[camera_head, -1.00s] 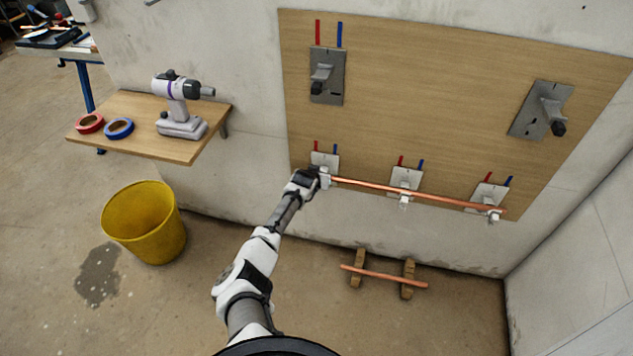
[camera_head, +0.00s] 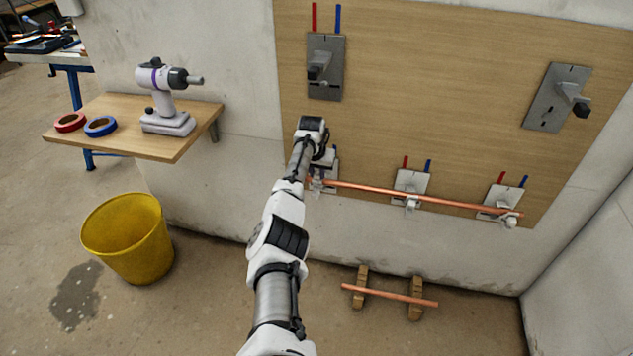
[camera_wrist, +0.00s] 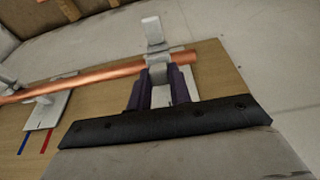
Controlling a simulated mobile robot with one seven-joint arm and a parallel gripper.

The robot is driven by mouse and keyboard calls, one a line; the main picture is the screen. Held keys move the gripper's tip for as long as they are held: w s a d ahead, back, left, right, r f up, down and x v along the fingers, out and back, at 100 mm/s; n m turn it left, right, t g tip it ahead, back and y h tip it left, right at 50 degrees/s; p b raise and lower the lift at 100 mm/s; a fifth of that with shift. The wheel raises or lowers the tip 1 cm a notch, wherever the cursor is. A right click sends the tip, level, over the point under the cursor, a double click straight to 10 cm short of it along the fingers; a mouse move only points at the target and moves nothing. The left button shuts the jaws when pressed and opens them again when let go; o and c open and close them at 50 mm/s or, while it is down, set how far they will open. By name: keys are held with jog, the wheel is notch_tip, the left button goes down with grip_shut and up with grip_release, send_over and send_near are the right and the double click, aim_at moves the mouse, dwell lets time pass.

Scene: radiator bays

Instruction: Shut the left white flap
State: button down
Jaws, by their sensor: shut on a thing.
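The left white bracket (camera_head: 331,166) is on the wooden board at the left end of the copper pipe (camera_head: 375,189). My gripper (camera_head: 318,177) reaches it from above and hides much of it. In the wrist view, my purple fingers (camera_wrist: 161,80) stand on both sides of the white flap (camera_wrist: 158,72), shut on it at the pipe. A pale tab (camera_wrist: 153,32) sticks out beyond the pipe there. I cannot tell whether the flap is fully closed. The copper pipe also crosses the wrist view (camera_wrist: 90,78).
Two more white brackets, the middle (camera_head: 411,184) and right one (camera_head: 502,197), carry the pipe. Grey plates with valves (camera_head: 325,67) (camera_head: 556,97) are above. A shelf with a drill (camera_head: 165,100) and a yellow bucket (camera_head: 128,240) are left. A spare pipe (camera_head: 390,296) lies on wooden blocks.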

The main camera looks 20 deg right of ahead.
jog(key=shift+w+d+g+y+b, duration=0.2)
jog(key=shift+g+y+b, duration=0.1)
jog(key=shift+b, duration=0.95)
jog(key=c, duration=1.3)
grip_release()
jog(key=shift+p+v, duration=0.3)
jog(key=shift+v, duration=3.45)
